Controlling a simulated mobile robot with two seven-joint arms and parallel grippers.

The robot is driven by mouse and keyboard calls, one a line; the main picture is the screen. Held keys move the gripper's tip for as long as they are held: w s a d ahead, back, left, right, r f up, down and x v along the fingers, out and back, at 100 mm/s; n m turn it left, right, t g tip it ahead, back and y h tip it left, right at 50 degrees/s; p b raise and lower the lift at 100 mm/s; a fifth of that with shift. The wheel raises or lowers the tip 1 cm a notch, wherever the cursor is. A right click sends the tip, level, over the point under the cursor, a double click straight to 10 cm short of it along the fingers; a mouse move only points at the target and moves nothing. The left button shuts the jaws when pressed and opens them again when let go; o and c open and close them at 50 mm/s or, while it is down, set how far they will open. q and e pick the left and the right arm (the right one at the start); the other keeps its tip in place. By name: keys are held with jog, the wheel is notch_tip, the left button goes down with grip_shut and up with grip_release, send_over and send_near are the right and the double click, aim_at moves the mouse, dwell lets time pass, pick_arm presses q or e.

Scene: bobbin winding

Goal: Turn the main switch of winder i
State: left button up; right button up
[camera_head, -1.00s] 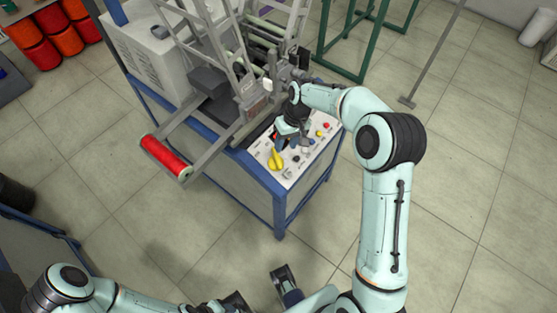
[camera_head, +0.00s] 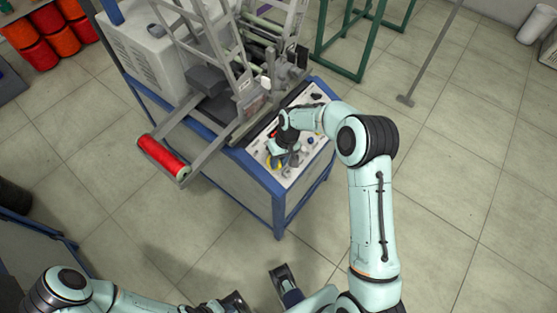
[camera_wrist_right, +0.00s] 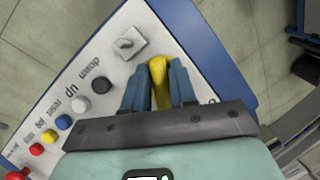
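The yellow main switch handle (camera_wrist_right: 159,82) is on the white control panel (camera_wrist_right: 105,50) of the winder (camera_head: 215,75). In the head view a bit of the yellow handle (camera_head: 272,162) shows under my right gripper (camera_head: 281,154). In the right wrist view the blue fingers of the right gripper (camera_wrist_right: 160,88) stand on both sides of the handle, very close to it. I cannot tell whether both press on it. The lower part of the handle is hidden by the gripper body. My left gripper (camera_head: 236,303) is partly visible at the bottom edge, away from the winder.
A red bobbin (camera_head: 162,157) sticks out at the winder's left. A green frame (camera_head: 352,50) stands behind. Floor in front is clear.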

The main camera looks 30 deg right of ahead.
grip_shut()
jog(key=n+h+b, duration=0.1)
jog(key=n+h, duration=0.1)
jog(key=n, duration=0.3)
jog(key=shift+n, duration=0.4)
jog(key=shift+w+d+n+t+h+b, duration=0.1)
jog(key=shift+n+t+h+b, duration=0.4)
jog(key=shift+n, duration=0.8)
jog(key=shift+d+n+t+h+b, duration=0.1)
jog(key=shift+n+t+h+b, duration=0.35)
jog(key=shift+n, duration=0.85)
jog(key=shift+o, duration=2.4)
grip_release()
